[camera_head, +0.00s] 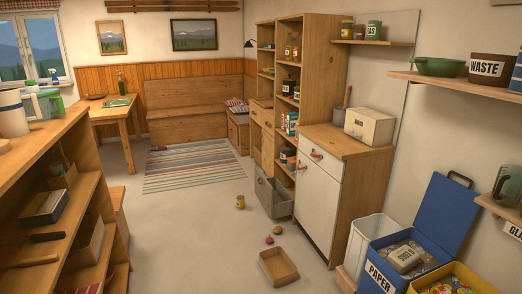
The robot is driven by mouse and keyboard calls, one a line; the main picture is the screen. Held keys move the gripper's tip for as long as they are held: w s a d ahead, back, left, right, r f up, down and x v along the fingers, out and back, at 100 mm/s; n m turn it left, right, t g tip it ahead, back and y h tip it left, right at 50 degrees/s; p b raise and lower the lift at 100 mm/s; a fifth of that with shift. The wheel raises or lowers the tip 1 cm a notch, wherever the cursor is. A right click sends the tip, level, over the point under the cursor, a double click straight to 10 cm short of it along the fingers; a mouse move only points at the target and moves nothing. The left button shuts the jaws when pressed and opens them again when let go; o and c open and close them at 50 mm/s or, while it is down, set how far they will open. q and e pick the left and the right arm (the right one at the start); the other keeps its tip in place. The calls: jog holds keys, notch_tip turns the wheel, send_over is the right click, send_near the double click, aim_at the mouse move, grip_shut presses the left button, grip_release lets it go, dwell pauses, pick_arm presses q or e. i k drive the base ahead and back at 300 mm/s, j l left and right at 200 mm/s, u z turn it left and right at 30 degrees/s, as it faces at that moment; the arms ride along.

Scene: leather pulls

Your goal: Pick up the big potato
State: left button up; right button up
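Two small round things lie on the floor in the head view, in front of the white cabinet. One is dark reddish (269,239) and the other, just behind it, is a little lighter (277,229). They are too small for me to tell whether either is the big potato. Neither of my grippers is in view.
An open wooden box (279,266) sits on the floor near these things. A can (240,201) stands farther back, left of a pulled-out grey drawer (273,197). Bins, including a blue one (440,215), crowd the right. A shelf unit (85,190) stands left. The middle floor is clear.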

aim_at(278, 229)
jog(key=i+u, duration=0.2)
jog(key=i, duration=0.35)
jog(key=i+l+u, duration=0.2)
jog(key=i, duration=0.3)
jog(key=i+u, duration=0.2)
jog(key=i, duration=0.35)
jog(key=i+z, duration=0.25)
jog(key=i, duration=0.25)
jog(key=i+j+z, duration=0.3)
jog(key=i, duration=0.25)
jog(key=i+j+z, duration=0.25)
jog(key=i, duration=0.25)
jog(key=i+j+z, duration=0.25)
jog(key=i+j, duration=0.1)
jog(key=i, duration=0.1)
